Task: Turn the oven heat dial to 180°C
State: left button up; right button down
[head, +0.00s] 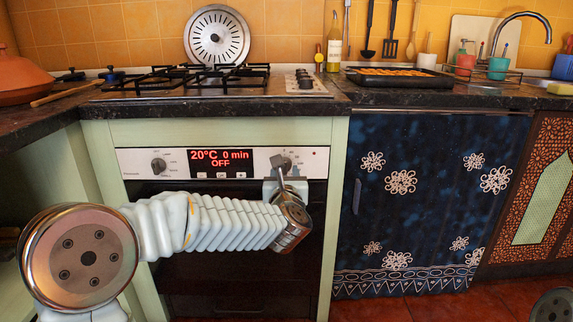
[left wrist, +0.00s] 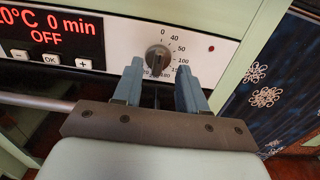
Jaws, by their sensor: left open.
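The oven heat dial (left wrist: 157,58) is a dark grey round knob on the white panel, with numbers from 0 past 40, 50 and 100 to 180 and beyond around it. In the head view the dial (head: 288,162) is partly covered by my left gripper (head: 280,166). In the left wrist view my left gripper (left wrist: 160,65) is open, its two blue-grey fingers on either side of the dial's lower part. I cannot tell whether they touch it. The red oven display (head: 221,160) reads 20°C, 0 min, OFF. My right gripper is out of view.
Another knob (head: 158,165) sits left of the display. The oven door handle (left wrist: 40,101) runs just below the panel. The gas hob (head: 205,80) and dark worktop (head: 420,98) lie above. A blue flowered curtain (head: 430,150) hangs to the right.

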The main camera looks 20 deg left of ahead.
pick_arm(q)
jog(key=shift+p+x, duration=0.3)
jog(key=shift+x, duration=2)
grip_shut()
